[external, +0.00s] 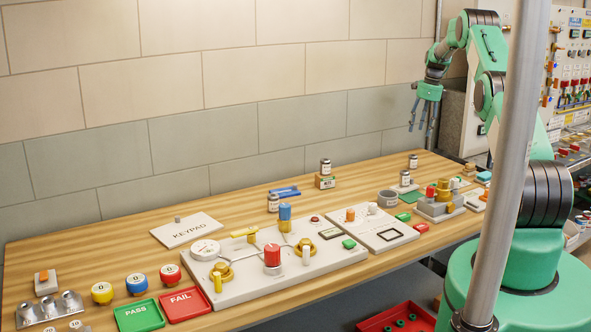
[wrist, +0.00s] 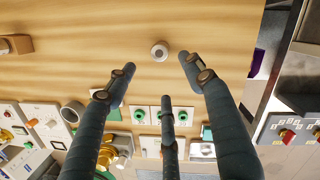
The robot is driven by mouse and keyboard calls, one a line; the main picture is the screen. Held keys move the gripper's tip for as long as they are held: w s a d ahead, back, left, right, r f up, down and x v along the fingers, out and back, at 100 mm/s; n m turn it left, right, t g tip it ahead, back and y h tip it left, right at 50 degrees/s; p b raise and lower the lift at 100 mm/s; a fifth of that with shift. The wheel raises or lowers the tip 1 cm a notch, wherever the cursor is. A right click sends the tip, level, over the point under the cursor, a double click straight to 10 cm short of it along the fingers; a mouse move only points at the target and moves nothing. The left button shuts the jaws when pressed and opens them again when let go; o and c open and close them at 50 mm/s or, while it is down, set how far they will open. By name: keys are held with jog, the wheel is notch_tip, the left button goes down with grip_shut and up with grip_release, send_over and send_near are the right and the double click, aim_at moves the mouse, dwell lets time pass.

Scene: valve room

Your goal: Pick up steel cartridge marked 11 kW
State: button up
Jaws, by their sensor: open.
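Several small steel cartridges with pale labels stand upright on the wooden table; the markings are too small to read, so I cannot tell which is 11 kW. One (external: 413,161) stands at the far right and another (external: 405,178) just in front of it. My gripper (external: 421,128) is open and empty, raised above the table's far right. In the wrist view, a cartridge (wrist: 159,51) shows from above, beyond and between the spread fingertips (wrist: 157,66).
A grey round cup (external: 387,198) and fixture panels with knobs and valves (external: 270,265) fill the front of the table. The tiled wall (external: 300,120) runs behind. The wood around the cartridge in the wrist view is clear. The table's edge (wrist: 255,60) lies to the right.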

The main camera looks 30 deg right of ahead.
aim_at(413, 155)
jog(key=shift+f, duration=0.15)
jog(key=shift+w+a+f, duration=0.15)
jog(key=shift+f, duration=1.2)
jog(key=shift+w+a+f, duration=0.1)
jog(key=shift+w+f, duration=0.1)
jog(key=shift+f, duration=1.2)
jog(key=shift+w+a+f, duration=0.15)
jog(key=shift+f, duration=1.2)
jog(key=shift+f, duration=0.1)
jog(key=shift+w+a+f+b, duration=0.15)
jog(key=shift+f+b, duration=0.05)
jog(key=shift+f, duration=1.05)
jog(key=shift+w+a+f+b, duration=0.1)
jog(key=shift+a+f+b, duration=0.1)
jog(key=shift+f, duration=1.05)
grip_shut()
jog(key=shift+r, duration=0.15)
